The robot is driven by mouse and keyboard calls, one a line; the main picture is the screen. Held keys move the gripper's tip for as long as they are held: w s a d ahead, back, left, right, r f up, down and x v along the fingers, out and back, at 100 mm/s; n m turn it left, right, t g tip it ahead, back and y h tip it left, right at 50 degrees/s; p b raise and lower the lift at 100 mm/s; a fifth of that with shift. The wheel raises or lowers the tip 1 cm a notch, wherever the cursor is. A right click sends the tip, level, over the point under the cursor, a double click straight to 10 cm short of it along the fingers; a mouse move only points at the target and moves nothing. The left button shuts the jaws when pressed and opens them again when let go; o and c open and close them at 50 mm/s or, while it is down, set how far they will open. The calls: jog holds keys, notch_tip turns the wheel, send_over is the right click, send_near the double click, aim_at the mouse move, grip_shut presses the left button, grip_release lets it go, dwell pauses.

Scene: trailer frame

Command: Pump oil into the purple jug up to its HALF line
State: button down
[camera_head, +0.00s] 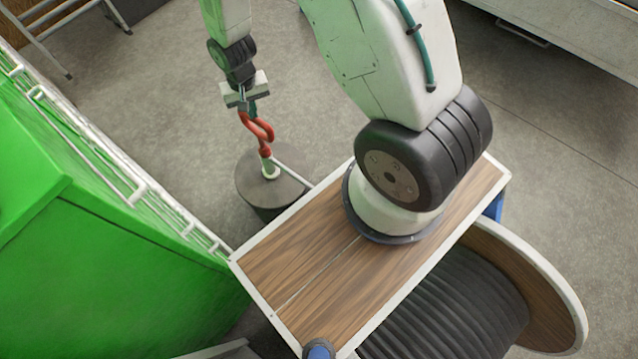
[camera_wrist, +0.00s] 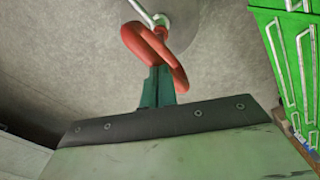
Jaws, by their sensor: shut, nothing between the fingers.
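A red looped handle (camera_head: 257,130) stands on top of a dark grey drum (camera_head: 262,192), on the floor beyond the wooden-topped deck. A pale collar and spout pipe show at its foot. My gripper (camera_head: 251,108) is right above the red handle, pointing down. In the wrist view my gripper's teal fingers (camera_wrist: 157,82) are shut together with nothing between them. They overlap the red loop (camera_wrist: 152,48) there; I cannot tell whether they touch it. No purple jug and no HALF line show in either view.
A bright green cabinet (camera_head: 90,240) with white rails (camera_head: 135,190) fills the left side. A metal ladder-like frame (camera_head: 45,30) stands at the upper left. A pale bench or trailer edge (camera_head: 570,25) is at the upper right. The concrete floor around the drum is mostly clear.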

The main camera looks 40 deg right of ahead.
jog(key=shift+f, duration=0.5)
notch_tip(320, 180, up, 11)
dwell(0.7)
dwell(0.9)
jog(key=shift+f, duration=5.5)
notch_tip(320, 180, up, 11)
jog(key=shift+r, duration=0.15)
jog(key=shift+f, duration=1.1)
